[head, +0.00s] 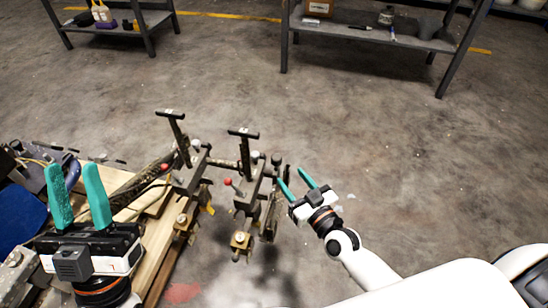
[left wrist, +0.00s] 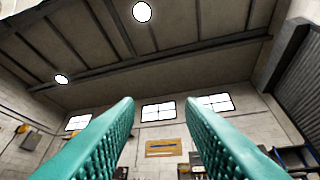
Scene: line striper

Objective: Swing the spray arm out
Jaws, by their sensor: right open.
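The spray arm (head: 222,163) of the line striper is a dark metal bar assembly with two upright T-handles, a red ball knob (head: 228,181) and brass-coloured parts (head: 240,240) hanging below. It stands out over the floor from the machine at the left in the head view. My right gripper (head: 294,178) is open just right of the assembly's outer end, its fingers pointing up and left; I cannot tell whether it touches. My left gripper (head: 75,185) is open and empty over the machine's left part, fingers up. In the left wrist view its fingers (left wrist: 160,110) stand apart, facing wall and ceiling.
Wooden boards (head: 160,240) and a blue item (head: 20,215) lie around the machine at the left. A grey metal shelf (head: 385,35) stands at the back, and another one (head: 120,20) at the far left. The concrete floor between is clear.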

